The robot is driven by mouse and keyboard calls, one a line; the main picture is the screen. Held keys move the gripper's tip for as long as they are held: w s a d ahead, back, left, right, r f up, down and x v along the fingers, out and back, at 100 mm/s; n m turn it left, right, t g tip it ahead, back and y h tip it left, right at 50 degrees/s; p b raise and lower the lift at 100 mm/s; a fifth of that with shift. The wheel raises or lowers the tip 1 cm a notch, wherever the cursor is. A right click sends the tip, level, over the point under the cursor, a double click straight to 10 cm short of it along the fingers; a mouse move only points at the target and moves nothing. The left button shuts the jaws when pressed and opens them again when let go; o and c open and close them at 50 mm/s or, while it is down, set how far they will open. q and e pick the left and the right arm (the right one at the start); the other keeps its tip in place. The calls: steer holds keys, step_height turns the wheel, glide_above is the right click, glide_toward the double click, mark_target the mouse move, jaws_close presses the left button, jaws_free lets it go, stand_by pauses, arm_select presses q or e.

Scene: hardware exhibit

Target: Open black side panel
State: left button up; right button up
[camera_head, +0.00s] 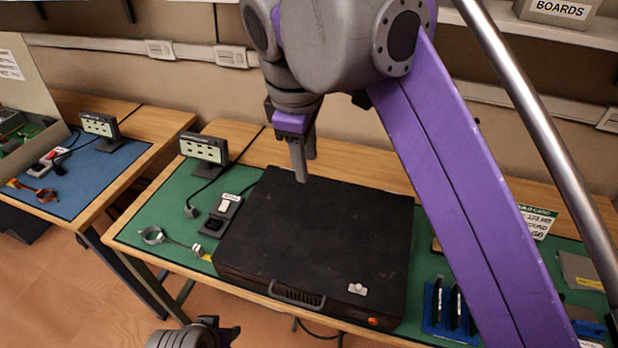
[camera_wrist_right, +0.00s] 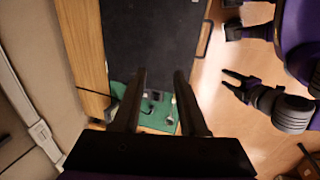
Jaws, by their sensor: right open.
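A black computer case (camera_head: 264,266) lies flat on the green mat, with a handle and a small silver button at its front edge. Its broad black side panel (camera_head: 325,230) faces up and looks closed; it also shows in the right wrist view (camera_wrist_right: 150,40). My right gripper (camera_head: 306,166) is above the panel's back left part, fingers pointing down. In the right wrist view its two fingers (camera_wrist_right: 160,75) are apart with nothing between them. My left gripper (camera_head: 228,338) is low at the front, partly cut off; in the right wrist view its fingers (camera_wrist_right: 234,84) look spread and empty.
A small display (camera_head: 204,147), a switch box (camera_head: 222,213) and a wrist strap (camera_head: 160,237) lie left of the case. A blue rack (camera_head: 448,308) stands to its right. The wall is close behind the table.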

steer(key=shift+b+x, duration=0.35)
steer(key=shift+x, duration=1.95)
steer(key=shift+c, duration=0.2)
jaws_close()
steer(key=shift+o, duration=0.2)
jaws_free()
steer(key=shift+r, duration=0.1)
steer(key=p+v, duration=0.3)
steer(key=v, duration=0.7)
steer(key=shift+r, duration=0.3)
